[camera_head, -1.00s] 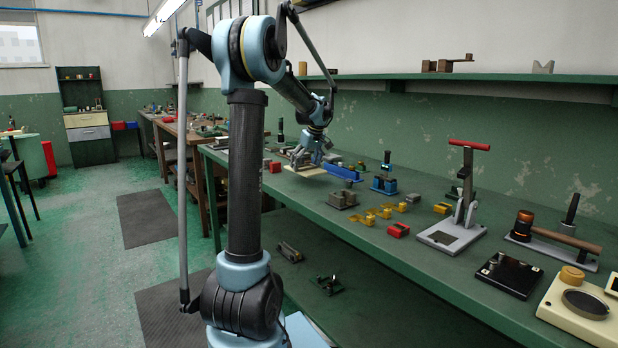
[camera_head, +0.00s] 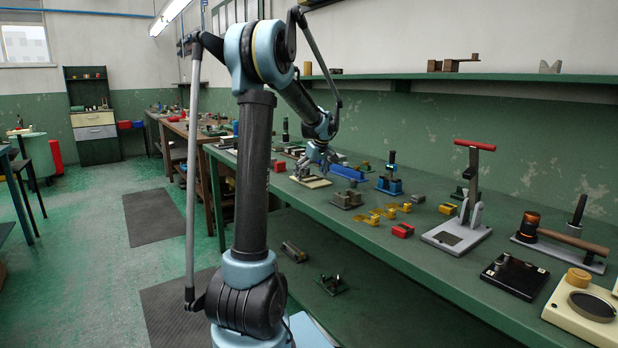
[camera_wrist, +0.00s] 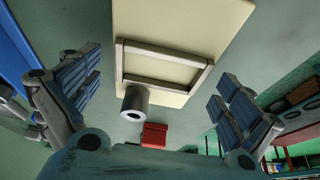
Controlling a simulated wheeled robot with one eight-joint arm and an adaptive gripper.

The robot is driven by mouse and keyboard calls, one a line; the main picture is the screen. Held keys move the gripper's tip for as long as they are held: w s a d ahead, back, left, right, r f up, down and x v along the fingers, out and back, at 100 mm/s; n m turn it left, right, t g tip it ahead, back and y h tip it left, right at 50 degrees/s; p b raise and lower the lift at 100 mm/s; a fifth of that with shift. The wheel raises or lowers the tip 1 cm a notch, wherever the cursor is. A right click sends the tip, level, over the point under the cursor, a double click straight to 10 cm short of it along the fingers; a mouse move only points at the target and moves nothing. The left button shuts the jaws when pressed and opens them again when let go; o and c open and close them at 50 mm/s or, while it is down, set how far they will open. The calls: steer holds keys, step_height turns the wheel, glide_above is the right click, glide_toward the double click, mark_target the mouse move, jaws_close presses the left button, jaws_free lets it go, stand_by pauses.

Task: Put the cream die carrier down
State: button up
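The cream die carrier (camera_head: 311,182) lies flat on the green bench in the head view. It is a cream plate with a raised rectangular frame and a short grey cylinder at one edge, seen in the wrist view (camera_wrist: 180,27). My gripper (camera_head: 318,162) is just above it. In the wrist view my gripper (camera_wrist: 160,78) has its two blue-padded fingers spread wide, with nothing between them. The carrier lies beyond the fingertips, and the fingers look clear of it.
A blue tray (camera_head: 347,173) is close on the carrier's right. A grey-brown block (camera_head: 346,199), yellow parts (camera_head: 382,213) and a red block (camera_head: 403,230) lie nearer on the bench. A toggle press (camera_head: 468,205) stands farther right. A red block (camera_wrist: 154,135) shows beyond the carrier in the wrist view.

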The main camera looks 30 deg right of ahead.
steer(key=v, duration=1.2)
steer(key=s+a+f, duration=0.2)
steer(key=s+a, duration=0.1)
steer(key=a, duration=0.7)
steer(key=s+a+f+g, duration=0.1)
steer(key=s+a+f, duration=0.1)
steer(key=a, duration=0.9)
steer(key=s+a+f, duration=0.2)
steer(key=s+a, duration=0.1)
steer(key=a, duration=0.7)
steer(key=s+a+f+g, duration=0.1)
steer(key=s+a+f, duration=1.4)
steer(key=s+f, duration=0.2)
steer(key=shift+s+f+m, duration=0.15)
steer(key=shift+s+m, duration=0.15)
steer(key=shift+s, duration=0.55)
